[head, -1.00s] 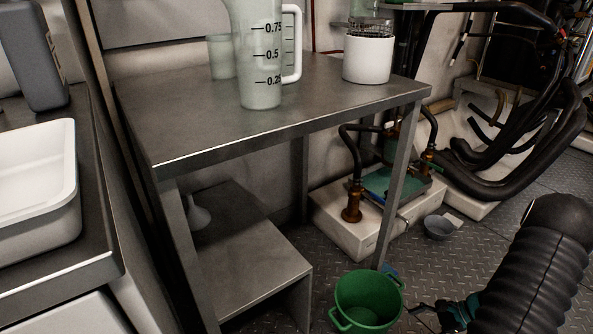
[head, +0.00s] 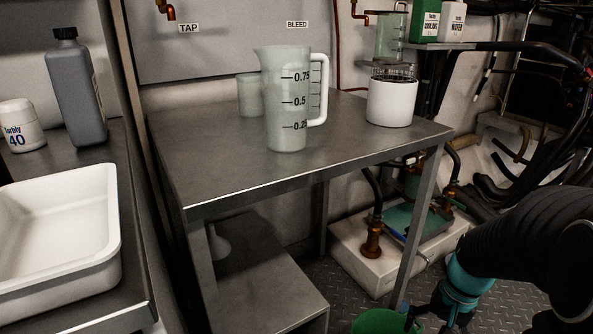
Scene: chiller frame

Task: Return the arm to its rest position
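My arm reaches in from the right edge in the head view, with a black ribbed sleeve and a teal joint. My gripper (head: 435,318) hangs at the bottom edge, pointing down, next to the rim of a green bucket (head: 381,322) on the floor. The gripper is small, dark and partly cut off by the frame, so I cannot tell whether its fingers are open or shut. I see nothing clearly held in it.
A steel table (head: 210,160) holds a measuring jug (head: 287,100), a smaller cup (head: 250,95) and a white canister (head: 391,102). A white tray (head: 105,262) and grey bottle (head: 72,90) stand at left. Pump pipework (head: 372,238) sits behind the table leg.

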